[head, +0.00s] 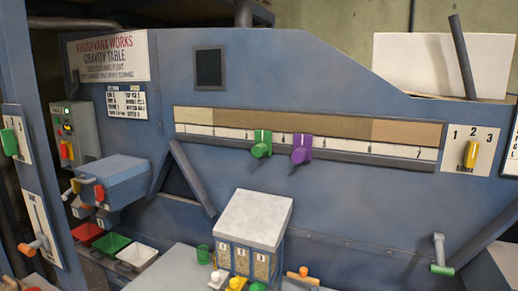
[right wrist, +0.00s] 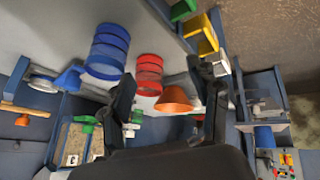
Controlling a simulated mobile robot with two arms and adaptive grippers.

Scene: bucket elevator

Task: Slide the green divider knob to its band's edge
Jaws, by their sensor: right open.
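Above the scale runs a tan strip (head: 310,127) with differently shaded bands. My left gripper is in neither view.
A sample box (head: 255,220) with numbered windows stands in front of the panel, below the knobs. A yellow lever (head: 470,153) is at the right.

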